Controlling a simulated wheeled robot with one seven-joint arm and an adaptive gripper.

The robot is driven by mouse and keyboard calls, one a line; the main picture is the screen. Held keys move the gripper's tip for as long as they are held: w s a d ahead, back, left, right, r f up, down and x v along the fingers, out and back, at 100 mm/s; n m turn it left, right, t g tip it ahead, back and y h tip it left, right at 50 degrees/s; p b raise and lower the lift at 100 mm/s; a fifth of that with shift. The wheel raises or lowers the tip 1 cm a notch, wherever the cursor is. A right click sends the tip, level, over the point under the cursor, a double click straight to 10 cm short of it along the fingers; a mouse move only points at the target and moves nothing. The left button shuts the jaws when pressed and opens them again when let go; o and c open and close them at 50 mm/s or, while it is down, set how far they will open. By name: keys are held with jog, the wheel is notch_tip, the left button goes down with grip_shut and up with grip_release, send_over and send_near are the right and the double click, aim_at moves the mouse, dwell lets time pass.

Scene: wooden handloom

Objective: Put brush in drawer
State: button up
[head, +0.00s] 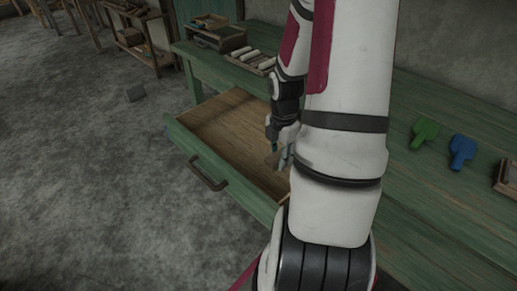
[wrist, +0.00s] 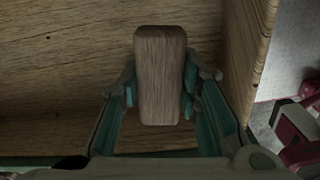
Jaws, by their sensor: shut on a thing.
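The drawer (head: 225,125) of the green table is pulled open, and its bare wooden floor shows. My gripper (head: 279,160) is inside or just above the drawer's right part, partly behind my arm. In the wrist view, my gripper (wrist: 160,95) is shut on the brush (wrist: 160,70), with a finger against each long side. Only its plain wooden back shows; any bristles are hidden. Drawer boards (wrist: 60,60) lie below and around it. I cannot tell whether the brush touches the drawer floor.
The green table (head: 430,190) carries a green paddle-shaped thing (head: 425,132) and a blue one (head: 462,150) at right. A tray with white rolls (head: 250,60) and a wooden box (head: 215,35) stand at the back. The drawer's left part is empty.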

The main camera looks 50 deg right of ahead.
jog(key=shift+s+d+f+n+b, duration=0.2)
jog(key=shift+s+f+n+b, duration=0.15)
jog(key=shift+s+f, duration=0.25)
jog(key=shift+s+d+f+n+b, duration=0.25)
jog(key=shift+s+f+n, duration=0.15)
jog(key=shift+s, duration=0.2)
jog(key=b, duration=0.3)
send_over(262, 150)
jog(key=shift+s+f, duration=0.2)
jog(key=shift+f, duration=0.55)
jog(key=shift+w+f, duration=0.2)
jog(key=shift+f, duration=0.1)
jog(key=shift+f+b, duration=0.8)
jog(key=shift+f, duration=0.65)
jog(key=shift+f, duration=0.2)
jog(key=o, duration=1)
